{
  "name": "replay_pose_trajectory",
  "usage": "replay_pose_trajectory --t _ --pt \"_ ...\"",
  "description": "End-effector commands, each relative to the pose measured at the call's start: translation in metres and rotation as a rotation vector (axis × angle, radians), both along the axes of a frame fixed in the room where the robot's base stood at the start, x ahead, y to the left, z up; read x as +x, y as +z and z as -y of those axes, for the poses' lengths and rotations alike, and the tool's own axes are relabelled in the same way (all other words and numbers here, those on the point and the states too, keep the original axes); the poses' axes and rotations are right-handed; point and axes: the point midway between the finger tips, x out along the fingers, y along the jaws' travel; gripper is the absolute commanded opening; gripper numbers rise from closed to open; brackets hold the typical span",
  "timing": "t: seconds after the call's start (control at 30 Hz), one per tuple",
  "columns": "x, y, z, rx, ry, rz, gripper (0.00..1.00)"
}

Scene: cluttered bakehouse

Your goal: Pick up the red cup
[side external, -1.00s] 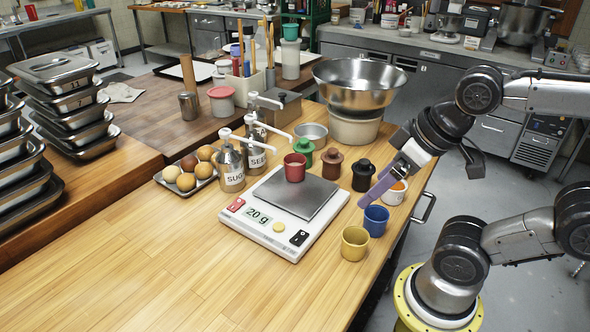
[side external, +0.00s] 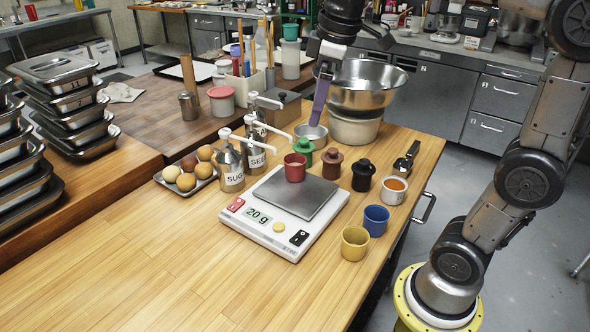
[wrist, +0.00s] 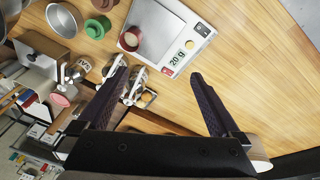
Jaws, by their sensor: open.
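The red cup (side external: 295,169) stands upright on the steel plate of the white kitchen scale (side external: 268,236), at the plate's back left corner. The scale's display reads 20 g. In the wrist view the red cup (wrist: 130,40) shows near the top, on the scale plate (wrist: 160,35). My gripper (side external: 315,124) has purple fingers and is raised above the counter, behind the cup in the side view and near the large steel bowl. In the wrist view my gripper (wrist: 157,72) is open, with nothing between its fingers, and the cup lies beyond the fingertips.
Green (side external: 304,151), brown (side external: 332,162) and black (side external: 363,175) lidded pots stand close behind and right of the cup. Pump dispensers (side external: 231,168) stand close on its left. A large steel bowl (side external: 362,88) is behind. Blue (side external: 376,221) and yellow (side external: 355,244) cups are front right. The front counter is clear.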

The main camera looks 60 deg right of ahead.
Motion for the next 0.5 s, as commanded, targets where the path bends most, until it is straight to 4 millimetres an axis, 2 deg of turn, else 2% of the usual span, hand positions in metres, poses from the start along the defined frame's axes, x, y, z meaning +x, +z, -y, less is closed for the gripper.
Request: replay_pose_trajectory --t 0.03,0.1,0.23,0.37,0.5 --pt "0.021 -0.005 0.010 0.000 0.005 -0.036 1.00" --pt "0.044 -0.014 0.023 0.000 0.009 -0.078 1.00" --pt "0.081 -0.036 0.047 0.011 -0.007 -0.144 1.00" --pt "0.102 -0.063 0.067 0.026 -0.040 -0.193 1.00" --pt "0.106 -0.085 0.077 0.039 -0.060 -0.239 1.00"
